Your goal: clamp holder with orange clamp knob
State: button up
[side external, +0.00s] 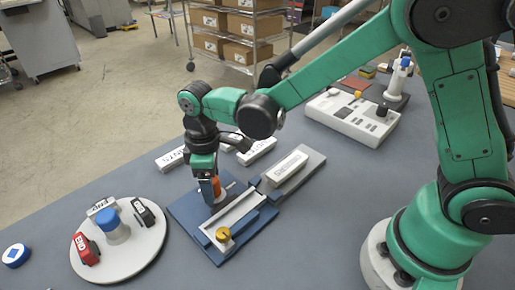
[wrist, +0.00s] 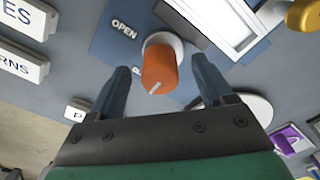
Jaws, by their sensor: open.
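The orange clamp knob (wrist: 159,70) stands on a blue base plate with the word OPEN (wrist: 124,30) beside it. A white line on the knob points down and left in the wrist view. My gripper (wrist: 160,80) is open, with one finger on each side of the knob and a gap showing on both sides. In the side view my gripper (side external: 207,190) is over the blue plate, and the orange knob (side external: 216,187) shows partly behind it. The holder (side external: 235,215) has a pale channel on the blue plate (side external: 190,228). A second word near the knob is mostly hidden.
A brass knob (side external: 223,234) sits at the holder's near end. A round white turntable (side external: 135,255) with labelled blocks and a blue knob (side external: 117,229) stands left. White label blocks (side external: 172,159) lie behind. A white console (side external: 352,118) stands at the back right.

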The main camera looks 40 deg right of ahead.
jog(key=shift+r, duration=2.65)
jog(key=shift+d+r, duration=0.15)
jog(key=shift+d, duration=0.05)
jog(key=s+d+r+m+t, duration=0.2)
jog(key=s+d+m+t, duration=0.1)
jog(key=d, duration=0.3)
jog(key=s+d+r+m+t, duration=0.2)
jog(key=s+d+m+t, duration=0.2)
jog(key=d+m, duration=0.2)
jog(key=shift+s+r, duration=0.25)
